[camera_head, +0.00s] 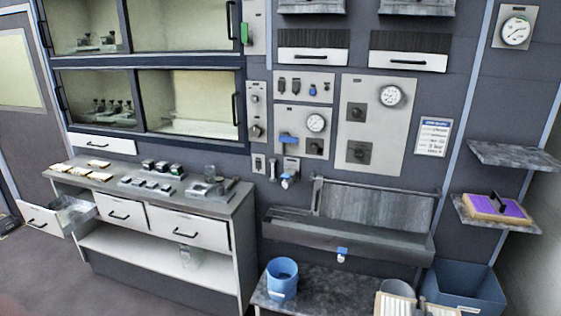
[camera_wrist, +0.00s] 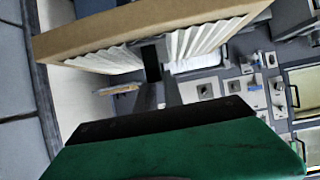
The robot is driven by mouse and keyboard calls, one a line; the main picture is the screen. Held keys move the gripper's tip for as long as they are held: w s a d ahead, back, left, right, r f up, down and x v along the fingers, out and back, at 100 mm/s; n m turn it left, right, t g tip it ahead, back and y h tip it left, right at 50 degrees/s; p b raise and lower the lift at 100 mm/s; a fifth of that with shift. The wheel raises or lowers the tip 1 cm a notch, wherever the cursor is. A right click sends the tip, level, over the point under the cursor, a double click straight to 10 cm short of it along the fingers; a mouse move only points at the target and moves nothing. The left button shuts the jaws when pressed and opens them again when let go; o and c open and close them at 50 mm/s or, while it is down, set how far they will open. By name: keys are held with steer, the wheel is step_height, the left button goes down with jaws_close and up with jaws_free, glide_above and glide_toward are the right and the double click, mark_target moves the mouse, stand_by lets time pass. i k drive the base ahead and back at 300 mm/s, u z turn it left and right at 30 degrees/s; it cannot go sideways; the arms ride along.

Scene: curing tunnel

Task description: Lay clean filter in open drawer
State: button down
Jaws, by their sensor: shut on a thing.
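The clean filter (camera_wrist: 155,30) has a tan frame and white pleats and fills the upper part of the wrist view. My gripper (camera_wrist: 155,85) is shut on it near its middle; the exact contact is partly hidden. White pleated pieces with tan edges (camera_head: 392,303) show at the bottom edge of the head view; I cannot tell if they are the held filter. My gripper is not clearly seen there. The open drawer (camera_head: 72,213) is pulled out at the left end of the counter, well away from those pieces; its visible inside looks empty.
The counter (camera_head: 228,205) carries small dark parts and pale pads. A purple-faced framed pad (camera_head: 500,207) lies on a right wall shelf. A blue bucket (camera_head: 282,279) stands on a low bench, and a blue bin (camera_head: 465,287) is at right. Floor before the counter looks clear.

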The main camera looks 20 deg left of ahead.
mark_target(65, 216)
steer(key=u, duration=0.9)
steer(key=i, duration=1.5)
steer(key=u, duration=1.65)
steer(key=i, duration=2)
steer(key=u, duration=0.8)
steer(key=i, duration=2.15)
steer(key=u, duration=0.7)
steer(key=i, duration=1.7)
steer(key=u, duration=1.6)
steer(key=i, duration=1)
steer(key=u, duration=1.7)
steer(key=i, duration=0.85)
steer(key=u, duration=0.35)
